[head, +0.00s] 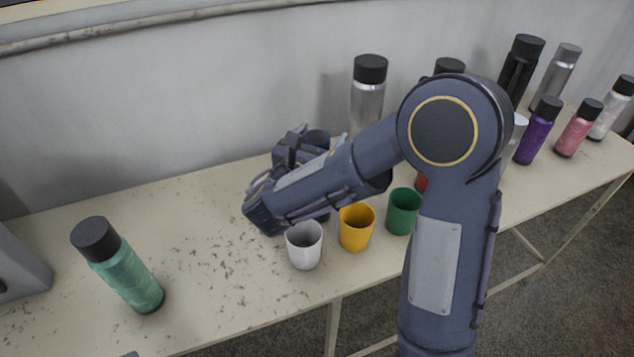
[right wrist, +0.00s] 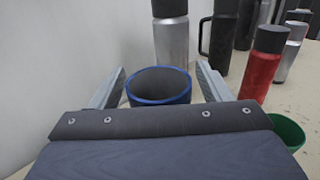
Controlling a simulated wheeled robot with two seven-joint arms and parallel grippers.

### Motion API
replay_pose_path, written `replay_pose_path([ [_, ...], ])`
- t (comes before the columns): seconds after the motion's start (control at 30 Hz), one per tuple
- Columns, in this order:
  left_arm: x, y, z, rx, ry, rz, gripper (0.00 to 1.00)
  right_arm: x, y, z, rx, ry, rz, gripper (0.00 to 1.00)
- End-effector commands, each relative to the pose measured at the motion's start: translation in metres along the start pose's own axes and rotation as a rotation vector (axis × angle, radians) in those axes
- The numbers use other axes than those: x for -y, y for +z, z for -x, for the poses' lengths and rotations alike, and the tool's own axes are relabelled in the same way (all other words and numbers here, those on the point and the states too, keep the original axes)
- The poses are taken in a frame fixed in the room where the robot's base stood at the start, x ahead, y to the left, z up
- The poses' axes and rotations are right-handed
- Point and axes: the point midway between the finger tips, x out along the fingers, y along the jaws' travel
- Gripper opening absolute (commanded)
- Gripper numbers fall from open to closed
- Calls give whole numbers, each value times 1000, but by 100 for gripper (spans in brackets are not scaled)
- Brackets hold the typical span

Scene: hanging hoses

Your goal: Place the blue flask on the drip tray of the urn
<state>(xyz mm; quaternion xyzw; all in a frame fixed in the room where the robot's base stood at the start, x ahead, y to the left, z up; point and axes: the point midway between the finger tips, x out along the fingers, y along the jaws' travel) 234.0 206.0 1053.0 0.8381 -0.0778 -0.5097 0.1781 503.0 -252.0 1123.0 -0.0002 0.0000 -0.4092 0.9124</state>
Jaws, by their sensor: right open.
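I cannot make out a blue flask in either view. My right gripper (head: 302,143) is by the wall at the back of the table, partly hidden by my own forearm. In the right wrist view, the right gripper (right wrist: 160,75) is open, its fingers on either side of a dark cup with a blue rim (right wrist: 159,98); I cannot tell whether they touch it. A grey box-like body (head: 18,262), possibly the urn, is cut off at the left edge of the head view. Its drip tray is not clearly visible.
A green flask (head: 120,268) stands at the left. White (head: 304,246), yellow (head: 356,229) and green (head: 403,212) cups line the front edge. A steel flask (head: 369,92) stands behind. Several flasks, including purple (head: 538,132) and pink (head: 578,130), fill the right end. The left-middle table is clear.

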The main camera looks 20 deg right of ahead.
Motion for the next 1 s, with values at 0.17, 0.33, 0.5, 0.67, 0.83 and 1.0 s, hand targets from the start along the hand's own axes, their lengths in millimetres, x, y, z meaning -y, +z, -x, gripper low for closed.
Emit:
replay_pose_path([
  [0.17, 0, 0, 0, 0, 0, 0, 85, 0, 0, -2, 0, 1, 0, 71],
  [0.33, 0, 0, 0, 0, 0, 0, 85, 0, 0, -2, 0, 1, 0, 59],
  [0.5, 0, 0, 0, 0, 0, 0, 85, 0, 0, -2, 0, 1, 0, 37],
  [0.67, 0, 0, 0, 0, 0, 0, 85, 0, 0, -2, 0, 1, 0, 16],
  [0.83, 0, 0, 0, 0, 0, 0, 85, 0, 0, -2, 1, 1, -1, 0],
  [1.0, 0, 0, 0, 0, 0, 0, 85, 0, 0, -2, 1, 1, -1, 0],
])
